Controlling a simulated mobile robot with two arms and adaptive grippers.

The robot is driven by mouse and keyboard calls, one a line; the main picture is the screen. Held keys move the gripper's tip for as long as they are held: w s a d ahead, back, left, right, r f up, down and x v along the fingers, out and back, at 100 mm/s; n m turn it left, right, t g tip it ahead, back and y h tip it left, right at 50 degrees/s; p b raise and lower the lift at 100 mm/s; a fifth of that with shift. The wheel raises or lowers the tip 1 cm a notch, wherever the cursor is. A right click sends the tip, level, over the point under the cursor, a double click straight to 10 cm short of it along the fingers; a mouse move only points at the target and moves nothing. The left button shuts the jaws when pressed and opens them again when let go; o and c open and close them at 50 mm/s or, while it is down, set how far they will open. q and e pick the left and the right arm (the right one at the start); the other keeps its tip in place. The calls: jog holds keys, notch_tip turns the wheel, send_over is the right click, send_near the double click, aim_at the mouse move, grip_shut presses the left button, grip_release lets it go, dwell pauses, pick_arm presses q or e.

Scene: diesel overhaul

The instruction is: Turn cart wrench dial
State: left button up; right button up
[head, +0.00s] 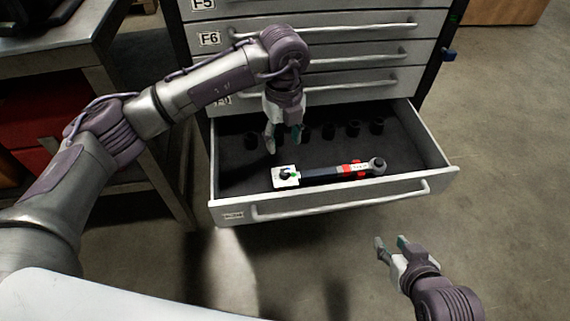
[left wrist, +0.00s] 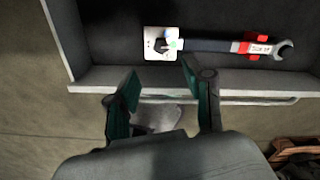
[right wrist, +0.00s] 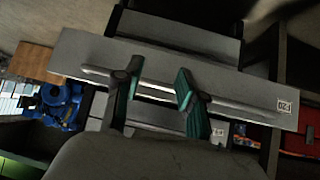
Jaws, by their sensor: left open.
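The torque wrench (head: 330,173) lies in the open bottom drawer (head: 437,183) of the cart, its ratchet head to the right. A white square plate with a dark dial (head: 286,175) is at its left end. The dial also shows in the left wrist view (left wrist: 161,44), with the wrench (left wrist: 220,46) to its right. My left gripper (head: 284,143) is open and empty above the drawer, behind and above the dial in the head view, touching nothing visible. My right gripper (head: 391,246) is open and empty in front of the drawer, at the lower right.
Several dark sockets (head: 352,129) stand in a row at the back of the drawer. Closed drawers with bar handles (head: 352,55) rise behind it. A metal workbench (head: 50,48) stands at the left. The floor (head: 510,150) right of the cart is clear.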

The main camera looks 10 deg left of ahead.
pick_arm(q)
jog(key=b, duration=0.1)
send_over(284, 171)
notch_tip(284, 171, down, 6)
jog(key=shift+f, duration=0.1)
notch_tip(284, 171, down, 4)
jog(key=shift+f+b, duration=0.2)
jog(key=shift+b, duration=0.4)
jog(key=shift+f, duration=0.25)
pick_arm(e)
jog(key=w+a+r+t+y, duration=0.2)
jog(key=w+r+t, duration=0.4)
jog(key=r, duration=0.3)
jog(key=shift+w+a+t, duration=0.15)
jog(key=shift+a+t, duration=0.35)
jog(key=shift+a, duration=0.05)
pick_arm(q)
jog(key=shift+c, duration=0.2)
pick_arm(e)
jog(key=shift+r, duration=0.1)
pick_arm(q)
grip_shut()
